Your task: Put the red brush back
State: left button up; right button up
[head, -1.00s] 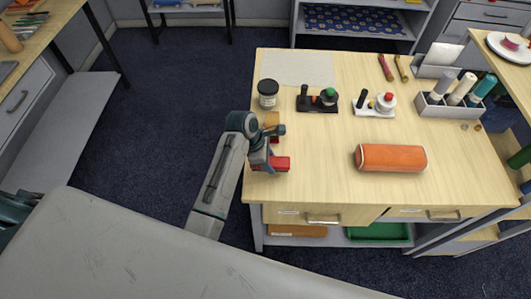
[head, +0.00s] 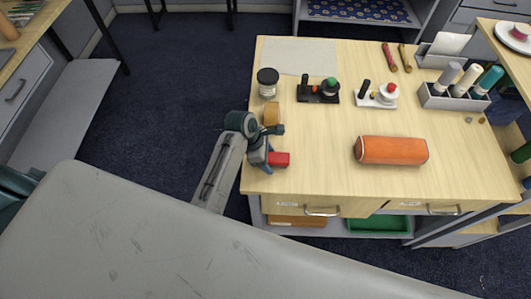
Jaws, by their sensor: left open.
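A small red block-like thing (head: 279,159) is at the table's left edge, right beside my left gripper (head: 268,150). I cannot tell whether it is the red brush, or whether it rests on the table. My left gripper is open at the left edge of the table, and its fingers are small and partly hidden by its own body. A white stand (head: 373,99) with a black upright peg and a red-topped white piece (head: 390,91) stands further back. A similar black stand (head: 318,94) has a green-topped piece. My right gripper is out of view.
A tan roll (head: 271,112) and a dark-lidded jar (head: 268,83) stand just behind my left gripper. An orange cylinder (head: 391,151) lies at the right. A grey rack (head: 453,100) holds several bottles. The table's front middle is clear.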

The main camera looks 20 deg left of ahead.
pick_arm(q)
jog(key=shift+a+r, duration=0.2)
jog(key=shift+r, duration=0.05)
jog(key=b+v, duration=0.3)
jog(key=v, duration=0.6)
jog(key=shift+a+r, duration=0.1)
jog(key=shift+r, duration=0.2)
jog(key=shift+v, duration=0.8)
